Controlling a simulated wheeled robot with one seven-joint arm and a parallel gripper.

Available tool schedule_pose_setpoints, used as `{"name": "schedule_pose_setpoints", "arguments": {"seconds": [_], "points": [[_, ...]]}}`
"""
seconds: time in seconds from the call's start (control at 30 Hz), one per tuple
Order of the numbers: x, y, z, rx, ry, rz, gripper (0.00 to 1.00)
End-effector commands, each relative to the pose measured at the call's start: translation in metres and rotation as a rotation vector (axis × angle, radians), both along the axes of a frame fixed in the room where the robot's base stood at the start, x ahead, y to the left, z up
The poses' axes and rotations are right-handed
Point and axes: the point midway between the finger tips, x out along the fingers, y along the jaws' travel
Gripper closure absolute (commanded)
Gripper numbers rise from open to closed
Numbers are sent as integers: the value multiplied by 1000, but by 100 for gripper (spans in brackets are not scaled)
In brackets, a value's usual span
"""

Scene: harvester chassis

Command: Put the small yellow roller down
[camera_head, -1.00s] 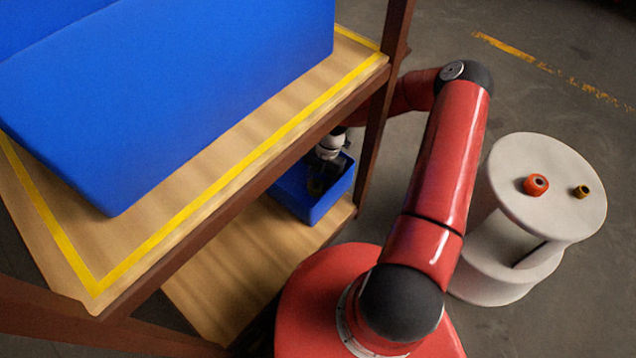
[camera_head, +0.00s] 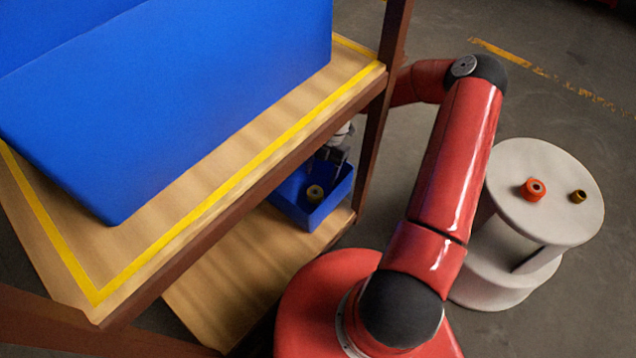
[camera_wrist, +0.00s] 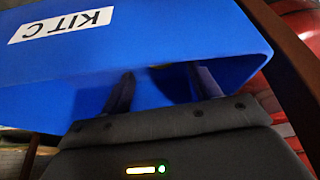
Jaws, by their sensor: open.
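A yellow roller (camera_head: 315,193) with a dark centre sits inside the small blue bin (camera_head: 329,207) on the lower shelf. My gripper (camera_head: 330,160) is above the bin, just behind and above the roller, partly hidden by the upper shelf and its post. In the wrist view my gripper (camera_wrist: 163,84) has its two dark fingers spread apart at the bin's opening, with nothing between them. The bin's wall (camera_wrist: 120,60) carries a white KIT C label (camera_wrist: 67,24). Only a sliver of the roller (camera_wrist: 160,66) shows there, beyond the fingers.
A round white stand (camera_head: 520,205) at right holds an orange roller (camera_head: 534,189) and a small dark-yellow roller (camera_head: 578,196). A large blue box (camera_head: 180,100) fills the upper shelf (camera_head: 235,172). A brown post (camera_head: 377,120) stands close beside my arm. The lower shelf (camera_head: 235,270) is clear in front.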

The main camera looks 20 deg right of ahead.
Motion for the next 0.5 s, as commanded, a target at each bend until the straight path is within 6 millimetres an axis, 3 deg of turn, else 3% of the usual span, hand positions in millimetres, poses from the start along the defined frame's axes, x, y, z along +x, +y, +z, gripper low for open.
{"name": "schedule_pose_setpoints", "arguments": {"seconds": [0.2, 0.5], "points": [[12, -13, 37, -1, -2, -1, 38], [16, -17, 51, 0, 0, -1, 38]]}}
